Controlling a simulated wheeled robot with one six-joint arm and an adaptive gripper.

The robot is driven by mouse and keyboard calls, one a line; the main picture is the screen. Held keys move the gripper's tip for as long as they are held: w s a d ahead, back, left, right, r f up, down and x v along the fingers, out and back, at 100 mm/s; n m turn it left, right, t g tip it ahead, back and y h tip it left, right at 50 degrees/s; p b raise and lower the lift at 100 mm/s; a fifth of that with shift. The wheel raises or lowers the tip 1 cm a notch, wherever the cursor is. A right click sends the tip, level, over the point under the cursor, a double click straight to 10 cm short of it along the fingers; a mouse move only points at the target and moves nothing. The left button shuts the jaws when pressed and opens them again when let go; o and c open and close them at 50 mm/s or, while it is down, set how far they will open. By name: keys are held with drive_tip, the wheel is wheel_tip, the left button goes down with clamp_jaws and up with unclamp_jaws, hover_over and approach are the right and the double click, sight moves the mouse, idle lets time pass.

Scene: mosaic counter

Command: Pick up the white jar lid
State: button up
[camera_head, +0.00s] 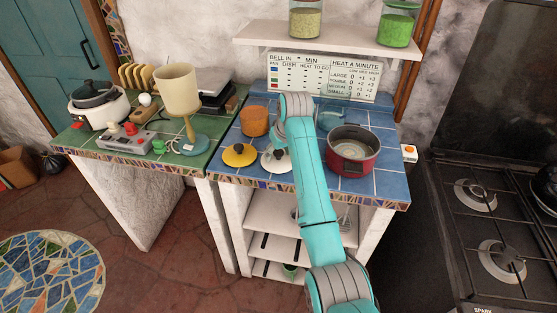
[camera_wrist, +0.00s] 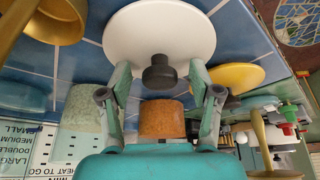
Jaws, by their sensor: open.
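The white lid (camera_head: 271,164) is a round disc with a dark knob. It lies on the blue tiled counter in the head view, partly covered by my arm. In the wrist view the white lid (camera_wrist: 160,28) fills the top middle, its dark knob pointing toward me. My gripper (camera_wrist: 160,72) is open, with one finger on each side of the knob in that picture. I see no clear contact, and cannot tell how deep the knob sits between the fingers. The fingers are hidden in the head view.
A yellow lid (camera_head: 239,154) lies left of the white one. An orange canister (camera_head: 254,121) stands behind, and a red pot (camera_head: 348,161) stands to the right. The blue tiled counter (camera_head: 231,174) has a mosaic front edge. A shelf (camera_head: 318,39) with jars hangs above.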

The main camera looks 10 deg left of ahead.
clamp_jaws()
drive_tip(key=shift+r, duration=0.1)
